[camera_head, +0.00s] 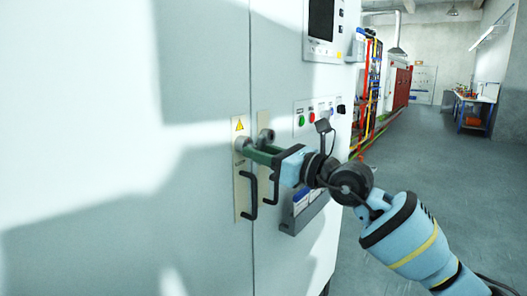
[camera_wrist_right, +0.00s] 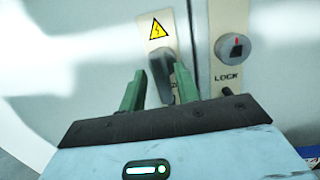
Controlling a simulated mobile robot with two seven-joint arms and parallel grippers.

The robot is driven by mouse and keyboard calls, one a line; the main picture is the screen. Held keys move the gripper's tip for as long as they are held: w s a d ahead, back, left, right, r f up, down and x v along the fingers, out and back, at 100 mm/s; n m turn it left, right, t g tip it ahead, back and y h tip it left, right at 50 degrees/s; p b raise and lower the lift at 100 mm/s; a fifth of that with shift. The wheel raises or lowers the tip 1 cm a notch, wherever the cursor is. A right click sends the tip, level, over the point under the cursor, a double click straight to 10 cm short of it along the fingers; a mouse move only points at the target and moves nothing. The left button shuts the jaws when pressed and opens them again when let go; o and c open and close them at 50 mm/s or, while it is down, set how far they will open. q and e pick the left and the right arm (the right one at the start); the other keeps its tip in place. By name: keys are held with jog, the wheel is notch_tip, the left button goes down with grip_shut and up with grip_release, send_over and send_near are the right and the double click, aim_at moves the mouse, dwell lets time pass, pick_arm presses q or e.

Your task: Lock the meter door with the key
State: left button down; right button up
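The pale cabinet door (camera_head: 205,60) appears closed. Its narrow plate has a yellow warning triangle (camera_head: 239,125), which also shows in the right wrist view (camera_wrist_right: 158,29). A grey key or knob (camera_wrist_right: 161,74) sits below the triangle. My right gripper (camera_wrist_right: 160,70) has green fingers on either side of this grey part, with a gap visible at the left finger. In the head view my right gripper (camera_head: 250,150) reaches the plate from the right. A round lock knob (camera_wrist_right: 235,48) with a red mark and the word LOCK is on the plate to the right. My left gripper is out of view.
Two black handles (camera_head: 247,196) (camera_head: 273,187) stick out below the lock plates. A button panel (camera_head: 315,112) and a grey tray (camera_head: 303,212) are to the right on the cabinet. Open floor (camera_head: 440,180) lies to the right, with a workbench (camera_head: 472,108) far back.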

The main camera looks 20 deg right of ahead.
jog(key=shift+o, duration=0.6)
jog(key=shift+d, duration=0.1)
pick_arm(q)
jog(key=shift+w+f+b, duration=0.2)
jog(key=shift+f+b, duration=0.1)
jog(key=shift+b, duration=0.2)
pick_arm(e)
jog(key=v, duration=0.7)
jog(key=shift+s+d, duration=0.2)
jog(key=shift+s, duration=0.1)
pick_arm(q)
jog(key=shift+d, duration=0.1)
